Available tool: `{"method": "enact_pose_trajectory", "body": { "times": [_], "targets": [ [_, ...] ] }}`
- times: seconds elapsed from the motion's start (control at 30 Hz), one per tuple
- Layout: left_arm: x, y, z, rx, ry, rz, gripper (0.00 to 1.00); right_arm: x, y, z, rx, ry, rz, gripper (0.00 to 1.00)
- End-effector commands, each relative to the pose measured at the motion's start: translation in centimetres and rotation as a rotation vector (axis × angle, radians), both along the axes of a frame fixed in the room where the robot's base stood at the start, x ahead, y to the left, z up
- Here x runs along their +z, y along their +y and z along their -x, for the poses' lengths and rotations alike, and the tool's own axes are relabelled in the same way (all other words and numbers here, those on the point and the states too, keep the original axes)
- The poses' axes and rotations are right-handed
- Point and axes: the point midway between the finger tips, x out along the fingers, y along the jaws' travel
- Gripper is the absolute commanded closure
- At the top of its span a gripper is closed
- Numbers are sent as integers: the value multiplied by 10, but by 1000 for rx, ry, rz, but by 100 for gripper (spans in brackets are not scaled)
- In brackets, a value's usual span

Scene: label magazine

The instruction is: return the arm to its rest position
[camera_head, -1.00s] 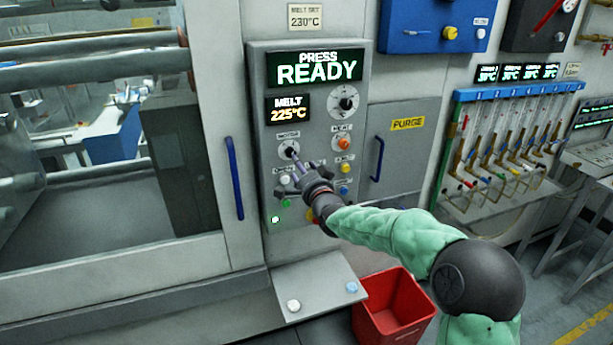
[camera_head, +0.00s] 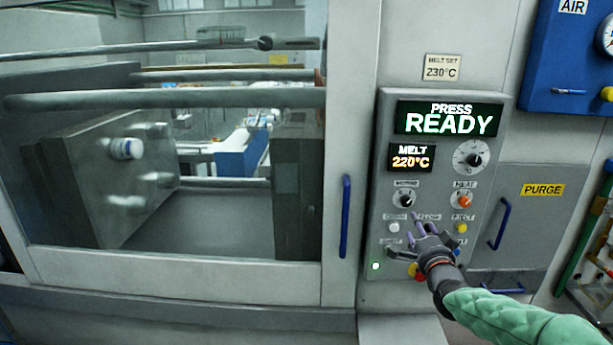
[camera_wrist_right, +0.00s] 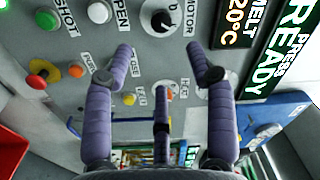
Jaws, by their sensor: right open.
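My right arm (camera_head: 520,322), in a green quilted sleeve, reaches in from the lower right in the head view. My right gripper (camera_head: 422,224) is open and empty in front of the lower part of the grey control panel (camera_head: 384,170). Its purple fingers also show spread in the right wrist view (camera_wrist_right: 162,55). The fingertips sit just below the black MOTOR knob (camera_head: 404,201), which also shows in the wrist view (camera_wrist_right: 162,17), and look clear of it. The gripper partly covers the lower buttons. My left gripper is not in view.
The green display (camera_head: 448,118) reads PRESS READY and the melt display (camera_head: 411,158) reads 220°C. A blue door handle (camera_head: 346,216) stands left of the panel. The PURGE door (camera_head: 540,225) and its blue handle (camera_head: 499,224) are right of it.

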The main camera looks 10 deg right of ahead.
Motion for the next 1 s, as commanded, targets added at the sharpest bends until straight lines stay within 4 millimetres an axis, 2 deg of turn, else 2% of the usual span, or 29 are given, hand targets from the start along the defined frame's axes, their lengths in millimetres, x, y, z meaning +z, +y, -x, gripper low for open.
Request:
{"method": "enact_pose_trajectory", "body": {
  "times": [0.07,0.17,0.37,0.4,0.53,0.7,0.77,0.87,1.0],
  "targets": [
    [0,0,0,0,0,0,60,-15,5,-3,10,31,2,44],
    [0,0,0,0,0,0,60,-55,20,-10,37,111,11,44],
    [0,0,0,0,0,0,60,-172,69,-12,137,353,52,44],
    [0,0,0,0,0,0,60,-196,80,-9,162,402,63,44],
    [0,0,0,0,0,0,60,-271,117,8,252,562,97,44],
    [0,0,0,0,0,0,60,-361,169,50,393,766,145,44],
    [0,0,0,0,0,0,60,-390,187,69,449,834,164,44],
    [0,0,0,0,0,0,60,-435,216,108,549,948,190,44],
    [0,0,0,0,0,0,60,-487,256,171,708,1100,230,44]
  ]
}}
